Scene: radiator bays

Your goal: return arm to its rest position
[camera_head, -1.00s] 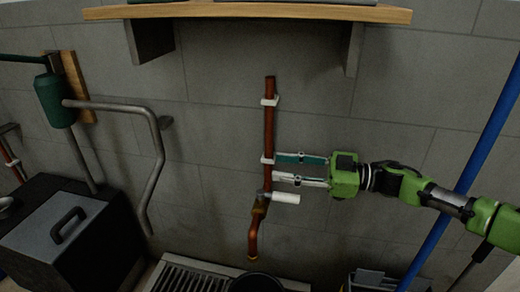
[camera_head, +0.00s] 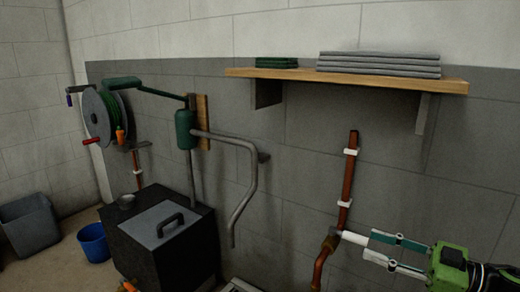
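My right gripper (camera_head: 368,246) comes in from the lower right with its two fingers spread apart and nothing between them. Its green body is at the lower right edge. Its upper fingertip appears close to the end of a white tap handle (camera_head: 353,238); whether they touch I cannot tell. The handle sits on a copper pipe (camera_head: 347,182) clipped to the wall, above a bent copper spout (camera_head: 319,268). My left gripper is out of view.
A wooden shelf (camera_head: 350,80) holds grey and green stacks. A bent grey pipe (camera_head: 247,180) hangs beside a green tank (camera_head: 185,129). A dark box (camera_head: 200,245) stands below. At left are a hose reel (camera_head: 97,115), blue bucket (camera_head: 94,243) and grey bin (camera_head: 30,225).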

